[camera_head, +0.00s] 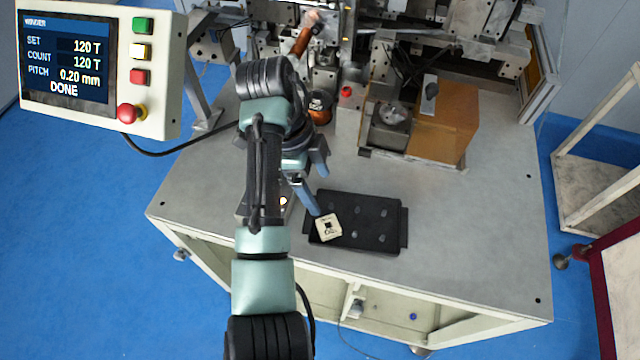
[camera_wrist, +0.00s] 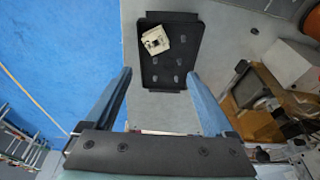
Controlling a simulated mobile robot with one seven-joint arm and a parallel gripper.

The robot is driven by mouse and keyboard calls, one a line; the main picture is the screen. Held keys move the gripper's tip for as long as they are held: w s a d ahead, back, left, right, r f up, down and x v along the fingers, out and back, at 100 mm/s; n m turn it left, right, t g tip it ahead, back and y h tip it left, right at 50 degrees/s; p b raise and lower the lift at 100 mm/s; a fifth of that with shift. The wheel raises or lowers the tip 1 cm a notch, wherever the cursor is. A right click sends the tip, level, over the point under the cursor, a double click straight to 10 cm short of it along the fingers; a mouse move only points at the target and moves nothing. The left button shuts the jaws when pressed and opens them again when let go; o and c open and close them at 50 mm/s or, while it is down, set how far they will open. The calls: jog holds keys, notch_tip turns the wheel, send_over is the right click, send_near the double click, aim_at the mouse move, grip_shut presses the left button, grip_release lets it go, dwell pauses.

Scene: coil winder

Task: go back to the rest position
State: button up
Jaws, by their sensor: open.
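My gripper (camera_wrist: 162,100) shows in the wrist view with its two blue fingers wide apart and nothing between them. In the head view my gripper (camera_head: 308,180) is above the table, just left of and over the black tray (camera_head: 385,243). A pale square part with a dark centre (camera_head: 328,227) lies turned at an angle in the left end of the tray. The part also shows in the wrist view (camera_wrist: 155,40), at the far end of the tray (camera_wrist: 166,88), beyond my fingertips. My arm hides part of the table.
The winder machine (camera_head: 440,45) stands at the back of the grey table (camera_head: 480,220), with an orange-brown block (camera_head: 445,125) at its right. A control panel (camera_head: 100,65) at upper left reads DONE, 120 T. The table right of the tray is clear.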

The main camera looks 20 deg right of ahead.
dwell(0.5)
jog(key=w+d+r+n+t+h+b, duration=0.1)
jog(key=w+d+r+n+t+h, duration=0.1)
jog(key=w+r+n+t, duration=0.9)
notch_tip(320, 180, up, 18)
jog(key=a+n+t, duration=0.1)
jog(key=a+t, duration=0.2)
jog(key=t, duration=0.2)
jog(key=s+a+r+n+t+y, duration=0.1)
jog(key=s+a+r+n+t, duration=0.2)
jog(key=s+r, duration=0.3)
jog(key=s+a+r+n+t+y+b, duration=0.1)
jog(key=s+a+r+n+t+y, duration=0.1)
jog(key=s+r+n+t, duration=0.3)
jog(key=s+a+r+n+t+y+b, duration=0.1)
jog(key=s+a+r+n+t, duration=0.3)
jog(key=s+r, duration=0.3)
notch_tip(320, 180, up, 6)
jog(key=shift+a+f+t+y, duration=0.25)
jog(key=shift+a+t+y, duration=0.1)
jog(key=shift+t+y, duration=0.05)
